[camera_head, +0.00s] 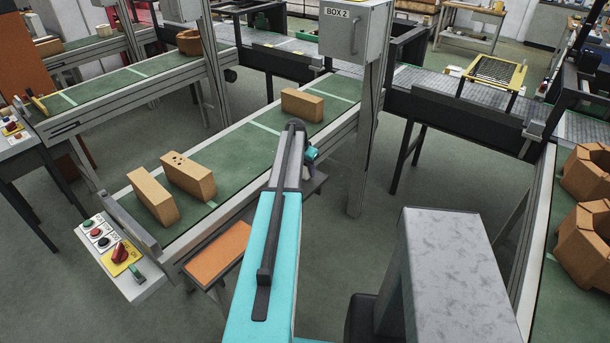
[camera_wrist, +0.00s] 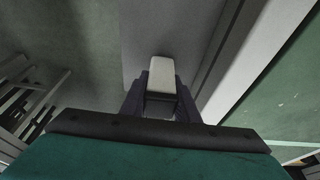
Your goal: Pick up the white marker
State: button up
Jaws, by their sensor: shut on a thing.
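In the wrist view my gripper (camera_wrist: 161,100) is shut on the white marker (camera_wrist: 162,70). In the head view my arm reaches forward to the edge of the middle conveyor.
The middle conveyor (camera_head: 255,143) carries a few tan bricks (camera_head: 188,177). A control box (camera_head: 120,262) with buttons sits at its near end, and an orange-topped stand (camera_head: 218,253) is beside it. A grey block (camera_head: 455,265) stands right of my arm.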

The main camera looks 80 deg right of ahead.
jog(key=shift+r, duration=0.2)
jog(key=shift+r+b, duration=1.05)
jog(key=shift+r, duration=0.15)
jog(key=s+a+r+b, duration=0.2)
jog(key=a+b, duration=0.3)
jog(key=a, duration=1)
jog(key=shift+s+a+r, duration=0.15)
jog(key=shift+a, duration=0.25)
